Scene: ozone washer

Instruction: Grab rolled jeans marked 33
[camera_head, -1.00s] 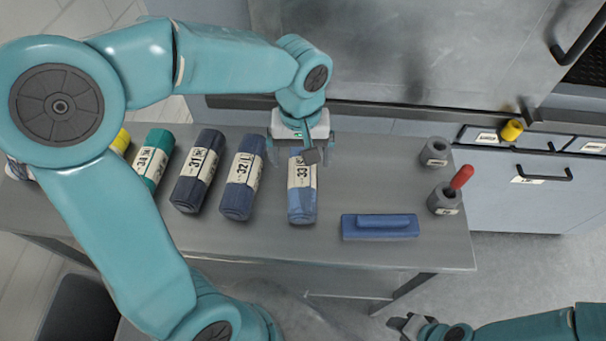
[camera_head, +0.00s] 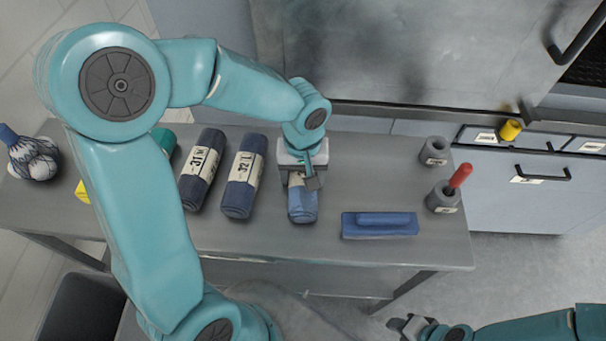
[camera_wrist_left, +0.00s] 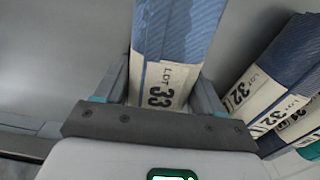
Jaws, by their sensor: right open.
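The rolled jeans marked 33 (camera_head: 302,205) are a blue roll with a pale label, lying on the grey table right of the other rolls. My left gripper (camera_head: 303,182) is directly over their far part and covers the label in the head view. In the left wrist view the roll (camera_wrist_left: 178,32) and its "LOT 33" label lie between the two fingers (camera_wrist_left: 160,92), one on each side. My right gripper (camera_head: 402,325) is open and empty at the bottom edge, away from the table.
Rolls marked 32 (camera_head: 242,185) and 31 (camera_head: 200,172) lie close to the left. A blue flat tool (camera_head: 380,226) lies to the right, near two grey holders (camera_head: 436,152), one with a red handle (camera_head: 460,176). A patterned vase-like object (camera_head: 35,158) stands far left.

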